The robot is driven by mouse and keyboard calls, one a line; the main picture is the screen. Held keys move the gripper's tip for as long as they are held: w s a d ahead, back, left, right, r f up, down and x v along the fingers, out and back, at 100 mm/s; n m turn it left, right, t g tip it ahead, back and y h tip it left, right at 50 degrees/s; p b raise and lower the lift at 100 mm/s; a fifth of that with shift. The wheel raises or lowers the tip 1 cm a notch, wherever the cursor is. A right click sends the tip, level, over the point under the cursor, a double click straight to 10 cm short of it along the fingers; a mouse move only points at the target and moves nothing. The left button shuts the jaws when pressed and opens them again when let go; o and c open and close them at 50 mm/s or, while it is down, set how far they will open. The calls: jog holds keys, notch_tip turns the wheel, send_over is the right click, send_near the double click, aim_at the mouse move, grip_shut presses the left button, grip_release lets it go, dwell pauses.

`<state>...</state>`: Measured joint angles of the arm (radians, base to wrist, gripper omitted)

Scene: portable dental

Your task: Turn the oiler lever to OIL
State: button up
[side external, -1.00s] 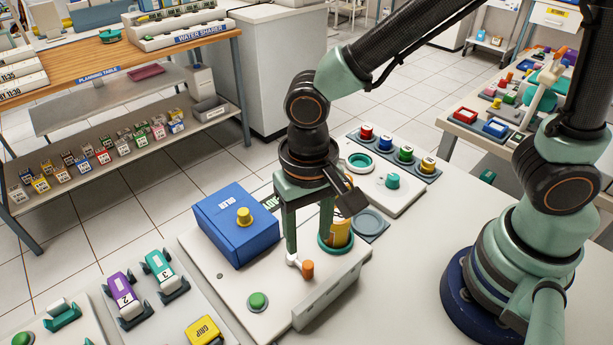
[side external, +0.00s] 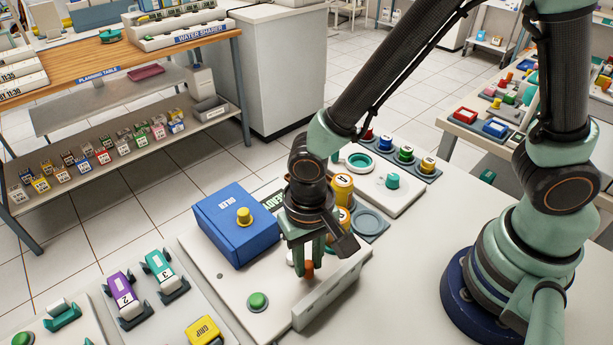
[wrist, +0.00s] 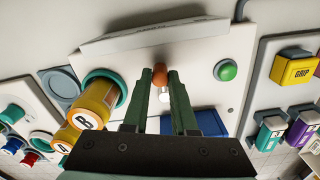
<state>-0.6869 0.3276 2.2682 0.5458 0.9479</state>
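The oiler lever shows as an orange knob (side external: 309,269) on a white stem on the white panel (side external: 235,285). It also shows in the wrist view (wrist: 159,76), with the white part beside it. My gripper (side external: 307,262) is lowered over the lever, and its green fingers stand close on either side of the knob. The fingertips in the wrist view (wrist: 164,76) have a narrow gap with the knob between them. I cannot tell whether they press on it. Any OIL marking is not readable.
A blue box (side external: 237,225) with a yellow knob stands left of my gripper. Yellow canisters (side external: 341,187) stand behind it, one in a teal ring (wrist: 108,78). A green button (side external: 257,301) is front left. A raised white edge (side external: 330,290) runs along the panel's front.

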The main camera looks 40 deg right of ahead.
grip_shut()
jog(key=shift+d, duration=0.1)
jog(key=n, duration=0.2)
jog(key=d+n, duration=0.1)
jog(key=n, duration=0.1)
jog(key=shift+w+d+n, duration=0.15)
jog(key=shift+d+n, duration=0.05)
jog(key=shift+n, duration=0.1)
jog(key=n, duration=0.1)
jog(key=d+n, duration=0.1)
jog(key=n, duration=0.1)
jog(key=shift+w, duration=0.35)
jog(key=shift+w+d+n, duration=0.2)
jog(key=shift+n, duration=0.5)
jog(key=shift+w+d+n, duration=0.15)
jog(key=shift+n, duration=0.55)
jog(key=o, duration=0.7)
grip_release()
